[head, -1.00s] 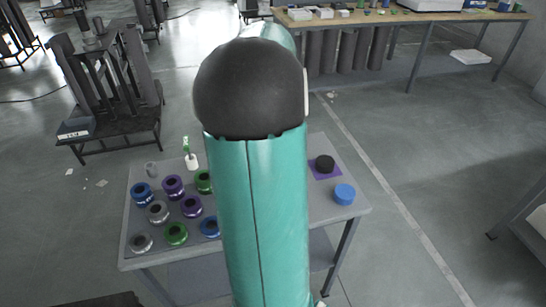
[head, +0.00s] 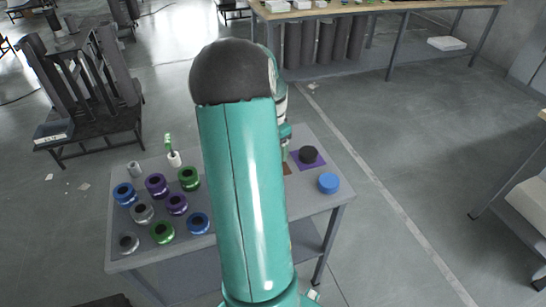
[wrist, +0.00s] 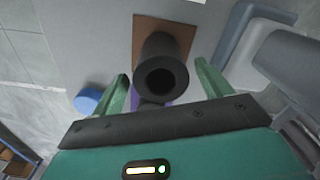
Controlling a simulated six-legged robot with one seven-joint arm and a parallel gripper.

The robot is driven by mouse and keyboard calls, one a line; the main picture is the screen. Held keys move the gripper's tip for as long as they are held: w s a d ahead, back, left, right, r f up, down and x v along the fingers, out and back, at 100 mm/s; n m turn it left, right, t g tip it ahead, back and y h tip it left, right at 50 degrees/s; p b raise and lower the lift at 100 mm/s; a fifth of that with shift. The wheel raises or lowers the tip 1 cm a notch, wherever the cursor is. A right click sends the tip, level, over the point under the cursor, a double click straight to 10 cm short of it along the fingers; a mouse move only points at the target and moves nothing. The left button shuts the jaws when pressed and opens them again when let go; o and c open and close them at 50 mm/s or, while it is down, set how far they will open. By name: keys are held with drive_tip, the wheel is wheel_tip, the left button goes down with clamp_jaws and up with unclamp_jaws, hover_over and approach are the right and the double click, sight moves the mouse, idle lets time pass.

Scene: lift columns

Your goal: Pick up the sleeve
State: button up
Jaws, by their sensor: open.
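The sleeve appears to be the dark hollow cylinder (wrist: 166,50) in the wrist view. It stands on a brown square (wrist: 146,28) with its round opening facing the camera. My gripper (wrist: 161,74) is open, with one green finger on each side of the sleeve and a visible gap to both. I cannot tell how far the fingertips are above or below its rim. In the head view my arm hides the sleeve; only a corner of the brown square (head: 287,169) shows.
A black round piece (head: 308,154) sits on a purple square (head: 320,162), near a blue cylinder (head: 328,183). Several coloured rings, including a green one (head: 189,178), stand on the table's left half. A white holder (head: 174,159) with a green item stands behind them.

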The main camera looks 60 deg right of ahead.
wheel_tip(320, 180, down, 4)
drive_tip(key=shift+r, duration=0.1)
drive_tip(key=shift+c, duration=0.3)
drive_tip(key=c, duration=1.6)
drive_tip(key=shift+o, duration=0.2)
drive_tip(key=shift+r, duration=0.1)
drive_tip(key=shift+w+r, duration=0.1)
